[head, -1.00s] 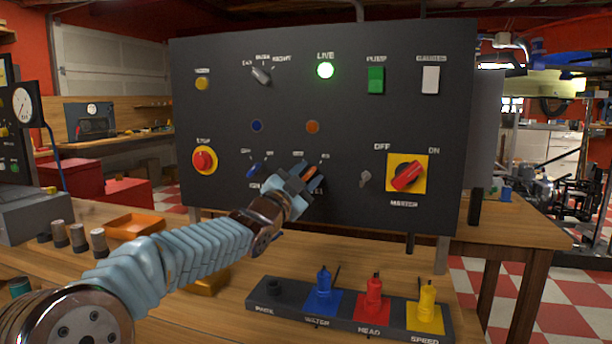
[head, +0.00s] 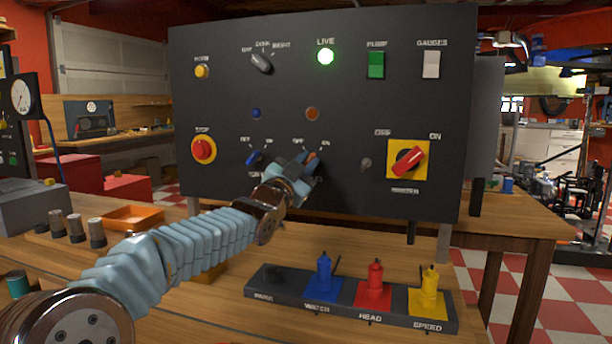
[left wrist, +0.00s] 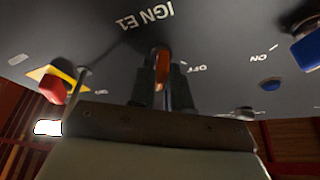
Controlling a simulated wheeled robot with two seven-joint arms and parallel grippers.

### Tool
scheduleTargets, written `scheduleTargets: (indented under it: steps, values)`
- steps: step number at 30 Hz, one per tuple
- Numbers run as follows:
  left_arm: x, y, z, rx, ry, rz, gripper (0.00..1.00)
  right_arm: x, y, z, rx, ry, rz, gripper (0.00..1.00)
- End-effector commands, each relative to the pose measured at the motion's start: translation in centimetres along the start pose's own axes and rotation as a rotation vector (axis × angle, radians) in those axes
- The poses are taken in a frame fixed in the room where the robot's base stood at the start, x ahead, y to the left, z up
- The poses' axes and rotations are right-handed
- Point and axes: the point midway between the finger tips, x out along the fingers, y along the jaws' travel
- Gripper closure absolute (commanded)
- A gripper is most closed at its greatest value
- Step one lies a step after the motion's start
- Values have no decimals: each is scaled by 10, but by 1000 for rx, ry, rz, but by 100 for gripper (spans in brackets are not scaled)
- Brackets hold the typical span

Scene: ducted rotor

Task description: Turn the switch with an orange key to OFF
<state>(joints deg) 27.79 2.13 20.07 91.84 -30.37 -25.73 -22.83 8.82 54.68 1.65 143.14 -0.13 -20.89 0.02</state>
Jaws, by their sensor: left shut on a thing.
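The switch with an orange key (head: 312,156) is in the lower middle of the dark panel, between OFF and ON labels. In the left wrist view the orange key (left wrist: 163,68) shows between the two dark fingers, beneath the IGN E1 lettering. My left gripper (head: 301,165) is shut on this key, with its fingers close to the panel; it also shows in the left wrist view (left wrist: 160,88). The fingers hide most of the switch, so I cannot tell its exact angle. My right gripper is in neither view.
A blue key switch (head: 255,157) is close on the left. The red master switch (head: 408,160) on a yellow plate is to the right. A red stop button (head: 203,149) is far left. Below, a dark rack (head: 280,292) holds blue, red and yellow plugs.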

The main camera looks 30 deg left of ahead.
Motion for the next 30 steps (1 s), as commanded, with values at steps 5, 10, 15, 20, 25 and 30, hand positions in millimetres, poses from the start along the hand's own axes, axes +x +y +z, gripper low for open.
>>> scheduleTargets:
  steps: [5, 10, 15, 20, 25, 30]
  values:
    - [-3, 6, 5, -139, 5, -56, 100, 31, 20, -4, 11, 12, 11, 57]
    - [-1, 5, 2, -290, 3, -115, 100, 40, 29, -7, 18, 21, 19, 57]
    - [0, 4, -1, -438, 0, -176, 100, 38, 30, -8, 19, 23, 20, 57]
    - [1, 4, -2, -577, -2, -234, 100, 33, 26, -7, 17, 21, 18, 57]
    - [2, 3, -2, -727, -2, -297, 100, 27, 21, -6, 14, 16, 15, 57]
    - [2, 4, -3, -866, -2, -354, 100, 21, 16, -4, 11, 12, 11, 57]
